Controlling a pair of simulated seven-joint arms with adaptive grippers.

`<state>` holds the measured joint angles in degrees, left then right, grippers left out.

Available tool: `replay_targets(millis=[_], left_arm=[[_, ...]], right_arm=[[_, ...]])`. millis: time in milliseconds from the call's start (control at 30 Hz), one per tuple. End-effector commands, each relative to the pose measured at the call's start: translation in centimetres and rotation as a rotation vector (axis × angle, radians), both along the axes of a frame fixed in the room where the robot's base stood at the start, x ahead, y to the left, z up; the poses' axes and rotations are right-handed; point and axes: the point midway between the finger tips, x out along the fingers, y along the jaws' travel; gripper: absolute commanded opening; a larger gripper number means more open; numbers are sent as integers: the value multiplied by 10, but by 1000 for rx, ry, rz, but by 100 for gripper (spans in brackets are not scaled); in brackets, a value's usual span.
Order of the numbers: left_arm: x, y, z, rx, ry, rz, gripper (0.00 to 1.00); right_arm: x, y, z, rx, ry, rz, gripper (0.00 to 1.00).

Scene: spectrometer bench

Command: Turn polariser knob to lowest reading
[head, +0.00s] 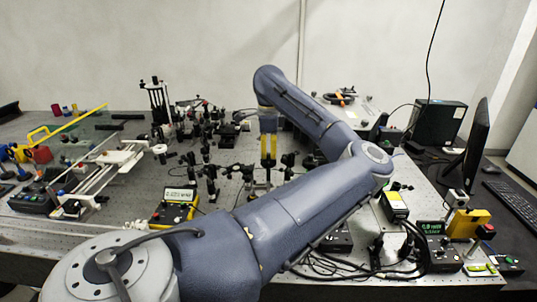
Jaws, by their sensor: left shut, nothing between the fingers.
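My left arm crosses the middle of the head view, and its left gripper (268,178) points down among the black optical mounts near the bench centre. The gripper is shut, with no object seen between its fingers. The polariser knob cannot be told apart from the crowded small black mounts (208,172) around the gripper, so contact with it cannot be judged. A yellow meter (175,213) stands left of the gripper at the front; its lit display (179,194) is too small to read surely. My right gripper is not in view.
The perforated optical bench (120,222) is crowded with posts. A white rail assembly (110,165) stands at the left. At the right are a small display box (432,228), loose black cables (385,262), a black box (438,120) and a monitor (476,150).

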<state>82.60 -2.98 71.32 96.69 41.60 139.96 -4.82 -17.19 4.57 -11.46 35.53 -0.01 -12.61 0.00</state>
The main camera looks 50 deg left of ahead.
Motion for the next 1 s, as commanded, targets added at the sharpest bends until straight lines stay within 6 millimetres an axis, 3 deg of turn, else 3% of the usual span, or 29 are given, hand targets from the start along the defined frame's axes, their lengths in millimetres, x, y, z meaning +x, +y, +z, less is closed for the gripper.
replay_targets(millis=[167, 500, 767, 1000], left_arm=[[0, 0, 0, 1, -1, 0, 2], [0, 0, 0, 0, 0, -1, 39], [0, 0, 2, 0, -1, -1, 39], [1, 0, 28, 0, -5, -2, 39]], right_arm=[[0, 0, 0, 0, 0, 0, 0], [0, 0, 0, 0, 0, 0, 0], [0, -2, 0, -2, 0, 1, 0], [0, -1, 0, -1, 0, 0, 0]])
